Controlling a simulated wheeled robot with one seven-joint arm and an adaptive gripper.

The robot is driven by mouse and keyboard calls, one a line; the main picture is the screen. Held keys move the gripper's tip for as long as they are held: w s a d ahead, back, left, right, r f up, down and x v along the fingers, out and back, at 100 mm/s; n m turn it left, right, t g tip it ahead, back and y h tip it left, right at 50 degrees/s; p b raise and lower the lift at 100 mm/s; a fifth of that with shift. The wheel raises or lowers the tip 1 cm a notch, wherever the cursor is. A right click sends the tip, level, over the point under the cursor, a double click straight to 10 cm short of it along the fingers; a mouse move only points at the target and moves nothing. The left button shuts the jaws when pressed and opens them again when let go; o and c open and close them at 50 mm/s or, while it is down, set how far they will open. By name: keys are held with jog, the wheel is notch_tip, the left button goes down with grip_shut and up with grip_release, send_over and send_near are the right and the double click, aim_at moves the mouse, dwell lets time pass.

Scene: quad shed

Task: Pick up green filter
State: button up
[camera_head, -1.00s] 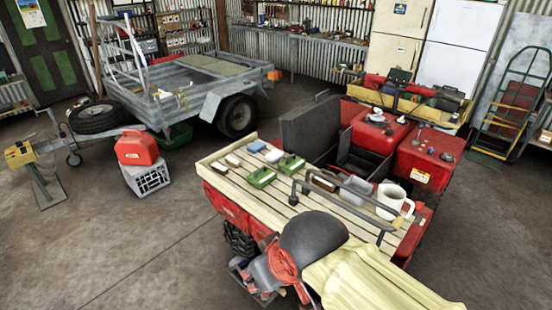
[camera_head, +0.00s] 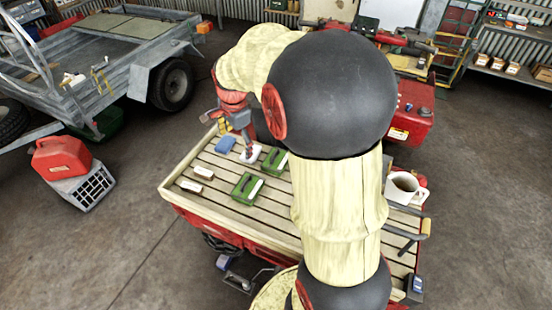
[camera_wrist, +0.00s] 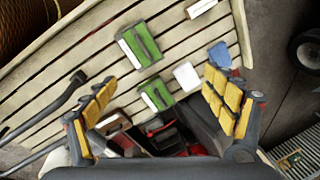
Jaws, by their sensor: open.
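Two green filters with pale sides lie on the wooden slatted deck (camera_head: 183,199). The nearer green filter (camera_head: 246,188) is left of my arm in the head view. The farther green filter (camera_head: 275,161) is partly hidden by my arm. In the wrist view one green filter (camera_wrist: 140,45) lies beyond my fingertips, and the other green filter (camera_wrist: 157,95) shows between my fingers. My gripper (camera_head: 248,150) points down over the far part of the deck, beside the farther filter. In the wrist view my gripper (camera_wrist: 158,82) is open, its yellow-padded fingers wide apart, holding nothing.
A trailer (camera_head: 120,60) stands at left.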

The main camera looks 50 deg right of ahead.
jog(key=o, duration=0.3)
jog(key=d+f+m, duration=0.3)
jog(key=d, duration=0.1)
jog(key=d+f+m+g+p, duration=0.1)
jog(key=d+f+m, duration=0.1)
jog(key=d+f, duration=0.2)
jog(key=w+d+f+m+p, duration=0.1)
jog(key=d+f+m, duration=0.2)
jog(key=d, duration=0.2)
jog(key=shift+d+f+m+g+y, duration=0.15)
jog(key=shift+d+m+g+y, duration=0.15)
jog(key=d+f+m, duration=0.1)
jog(key=f, duration=0.1)
jog(key=s+d+f+m, duration=0.1)
jog(key=d+f, duration=0.1)
jog(key=d+f+m+p, duration=0.1)
jog(key=d+f+m, duration=0.1)
jog(key=shift+s+d, duration=0.15)
jog(key=shift+s, duration=0.2)
notch_tip(320, 180, down, 2)
jog(key=shift+f, duration=2.95)
jog(key=shift+c, duration=0.2)
jog(key=c, duration=0.7)
jog(key=shift+c, duration=0.6)
jog(key=shift+r, duration=0.1)
